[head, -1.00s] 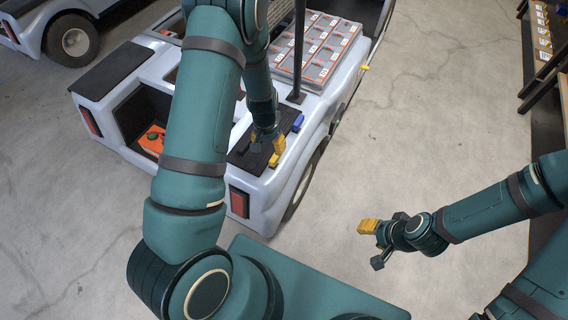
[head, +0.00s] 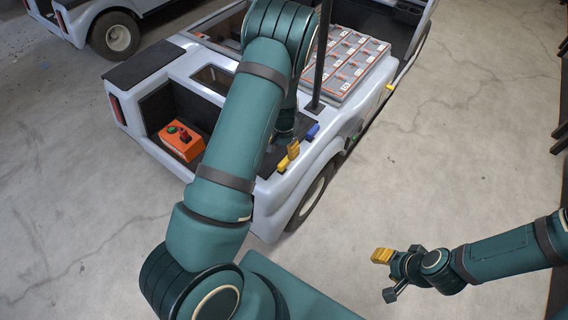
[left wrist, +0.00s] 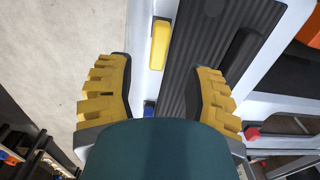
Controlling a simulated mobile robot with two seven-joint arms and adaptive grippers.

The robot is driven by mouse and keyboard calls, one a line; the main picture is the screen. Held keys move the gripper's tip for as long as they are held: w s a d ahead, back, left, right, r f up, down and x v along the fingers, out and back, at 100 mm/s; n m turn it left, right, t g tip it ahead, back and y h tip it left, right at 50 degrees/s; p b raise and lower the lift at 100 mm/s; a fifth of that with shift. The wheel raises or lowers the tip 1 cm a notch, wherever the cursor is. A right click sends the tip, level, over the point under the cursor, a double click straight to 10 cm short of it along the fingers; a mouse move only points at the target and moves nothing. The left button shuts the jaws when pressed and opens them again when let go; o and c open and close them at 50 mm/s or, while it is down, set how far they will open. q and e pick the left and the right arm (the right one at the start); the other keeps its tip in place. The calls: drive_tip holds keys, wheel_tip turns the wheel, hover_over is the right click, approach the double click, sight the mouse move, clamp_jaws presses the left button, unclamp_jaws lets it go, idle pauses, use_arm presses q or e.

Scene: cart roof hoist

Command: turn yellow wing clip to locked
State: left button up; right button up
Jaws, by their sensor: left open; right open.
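The yellow wing clip (left wrist: 159,45) stands on the pale cart edge beside a black ribbed strip in the left wrist view. Its long side runs along the strip. In the head view a yellow piece (head: 283,165) at the cart's rear corner looks like this clip. My left gripper (left wrist: 163,78) is open above the deck, its yellow-padded fingers wide apart. The clip shows ahead, between the finger lines, and nothing is held. In the head view my left arm partly hides this gripper (head: 290,145). My right gripper (head: 390,275) is open and empty over the floor.
A blue clip (head: 312,131) sits on the same edge, also in the left wrist view (left wrist: 149,109). A black post (head: 320,60) rises beside grey battery-like boxes (head: 345,60). An orange control box (head: 181,141) sits in the rear recess. The floor right of the cart is clear.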

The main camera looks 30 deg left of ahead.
sight(284, 162)
use_arm(q)
wheel_tip(284, 162, down, 7)
drive_tip(key=shift+f+b, duration=0.2)
drive_tip(key=shift+b, duration=0.55)
clamp_jaws()
